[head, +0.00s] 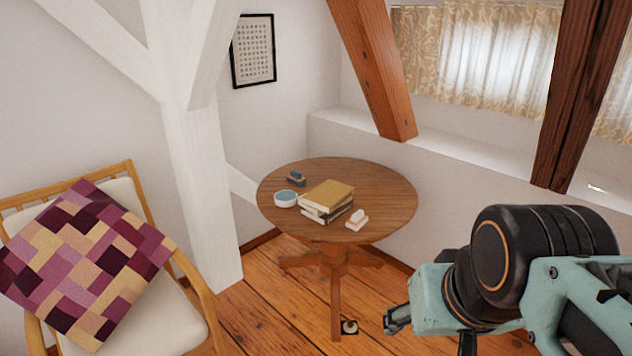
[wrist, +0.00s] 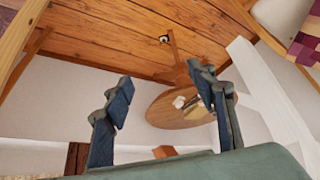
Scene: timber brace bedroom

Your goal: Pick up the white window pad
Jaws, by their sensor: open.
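The white window pad (head: 357,219) appears to be the small white block with a tan part on top, near the front edge of the round wooden table (head: 390,198). It lies just right of a stack of books (head: 328,200). In the wrist view the pad (wrist: 180,102) is small, between the fingers in the picture but well beyond them. My gripper (head: 397,319) is at the lower right in the head view, in front of the table and apart from it. In the wrist view my gripper (wrist: 160,79) is open and empty, with its two fingers wide apart.
A blue-and-white bowl (head: 286,199) and a small blue block (head: 296,178) sit left of the books. A chair with a patchwork cushion (head: 88,262) stands left. A slanted timber brace (head: 372,68) hangs behind the table. A small round object (head: 349,327) is on the floor.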

